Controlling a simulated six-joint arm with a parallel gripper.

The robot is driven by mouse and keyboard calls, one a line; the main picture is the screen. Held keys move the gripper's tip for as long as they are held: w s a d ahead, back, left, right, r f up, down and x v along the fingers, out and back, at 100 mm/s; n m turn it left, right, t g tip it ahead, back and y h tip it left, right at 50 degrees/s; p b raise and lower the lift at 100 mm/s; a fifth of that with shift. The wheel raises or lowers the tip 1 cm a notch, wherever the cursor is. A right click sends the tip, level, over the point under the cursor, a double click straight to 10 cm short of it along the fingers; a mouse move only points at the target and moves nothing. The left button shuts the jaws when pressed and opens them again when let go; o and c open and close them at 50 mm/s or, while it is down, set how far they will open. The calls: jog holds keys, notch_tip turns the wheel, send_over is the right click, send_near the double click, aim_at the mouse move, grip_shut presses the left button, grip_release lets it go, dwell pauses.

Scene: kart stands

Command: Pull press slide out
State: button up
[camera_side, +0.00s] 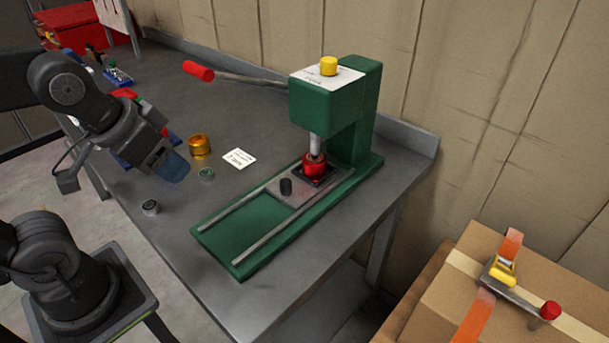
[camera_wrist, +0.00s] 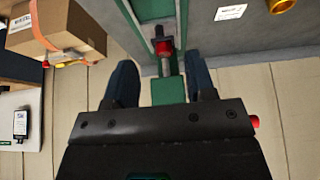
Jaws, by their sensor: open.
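The green press (camera_side: 320,105) stands on the grey bench with its slide (camera_side: 291,198), a grey plate between two rails. The slide carries a black knob (camera_side: 286,187) and sits at the press end of the rails. A red cylindrical piece (camera_side: 314,167) stands under the metal ram on a dark seat; it also shows in the wrist view (camera_wrist: 164,48). My gripper (camera_side: 174,167) is open and empty, above the bench and left of the press, apart from the knob. In the wrist view its two dark fingers (camera_wrist: 161,85) are spread. The press lies beyond them.
The press lever's red handle (camera_side: 198,71) sticks out to the left. A gold ring (camera_side: 199,146), a green ring (camera_side: 206,174), a small dark-and-silver part (camera_side: 151,208) and a white card (camera_side: 239,157) lie on the bench. The front rail section is clear. A cardboard box (camera_side: 500,290) stands right.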

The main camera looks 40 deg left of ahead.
jog(key=shift+o, duration=0.3)
jog(key=n+g, duration=0.2)
jog(key=g, duration=0.4)
send_over(286, 181)
notch_tip(286, 181, down, 4)
notch_tip(286, 181, down, 14)
jog(key=shift+r, duration=0.15)
grip_shut()
